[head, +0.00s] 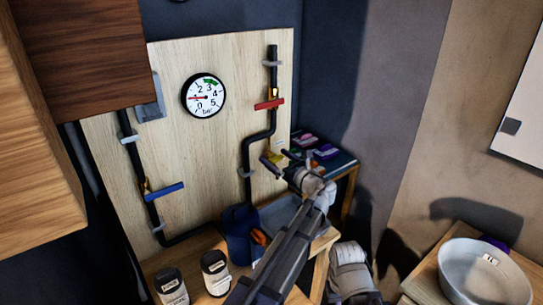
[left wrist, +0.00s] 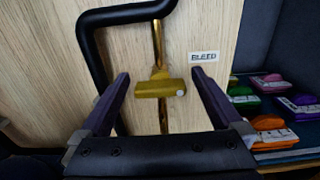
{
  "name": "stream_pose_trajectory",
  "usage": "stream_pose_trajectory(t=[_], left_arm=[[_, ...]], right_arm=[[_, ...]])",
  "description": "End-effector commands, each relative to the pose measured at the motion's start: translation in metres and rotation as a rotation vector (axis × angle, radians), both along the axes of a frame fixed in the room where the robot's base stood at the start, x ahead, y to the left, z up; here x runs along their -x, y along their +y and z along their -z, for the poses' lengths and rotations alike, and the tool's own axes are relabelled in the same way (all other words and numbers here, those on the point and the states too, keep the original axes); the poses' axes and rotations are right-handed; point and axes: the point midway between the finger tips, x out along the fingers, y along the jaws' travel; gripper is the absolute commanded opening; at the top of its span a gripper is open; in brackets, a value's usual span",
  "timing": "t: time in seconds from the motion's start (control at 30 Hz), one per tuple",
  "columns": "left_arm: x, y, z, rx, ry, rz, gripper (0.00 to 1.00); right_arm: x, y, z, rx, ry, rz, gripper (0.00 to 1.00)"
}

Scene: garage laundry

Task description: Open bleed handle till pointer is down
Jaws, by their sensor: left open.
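The yellow bleed handle (left wrist: 152,89) sits level on a thin brass pipe in the left wrist view, beside a "BLEED" label (left wrist: 203,57). My left gripper (left wrist: 160,75) is open, one finger on each side of the handle, with gaps on both sides. In the head view my left gripper (head: 276,161) is at the board's lower right and partly hides the yellow handle. The round gauge (head: 203,95) has a red pointer directed left, near the low numbers. My right gripper is not in view.
A red handle (head: 269,104) and a blue handle (head: 164,189) sit on black pipes on the wooden board (head: 215,150). Colourful packets (left wrist: 270,124) lie on a shelf at right.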

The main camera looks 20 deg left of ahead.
Motion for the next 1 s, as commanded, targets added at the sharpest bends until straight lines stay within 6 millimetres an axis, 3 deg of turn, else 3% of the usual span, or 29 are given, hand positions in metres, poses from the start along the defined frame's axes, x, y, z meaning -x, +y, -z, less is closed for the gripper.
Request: stream_pose_trajectory(t=[0.2, 0.57, 1.0], left_arm=[[-0.015, 0.018, 0.0, 0.0, 0.0, -0.001, 1.0], [-0.017, 0.022, 0.0, 0.0, 0.0, 0.0, 1.0], [-0.017, 0.022, 0.0, 0.0, 0.0, 0.0, 0.53]], right_arm=[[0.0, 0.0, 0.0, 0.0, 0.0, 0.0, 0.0], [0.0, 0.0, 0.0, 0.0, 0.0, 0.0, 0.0], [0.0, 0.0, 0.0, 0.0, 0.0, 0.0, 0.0]])
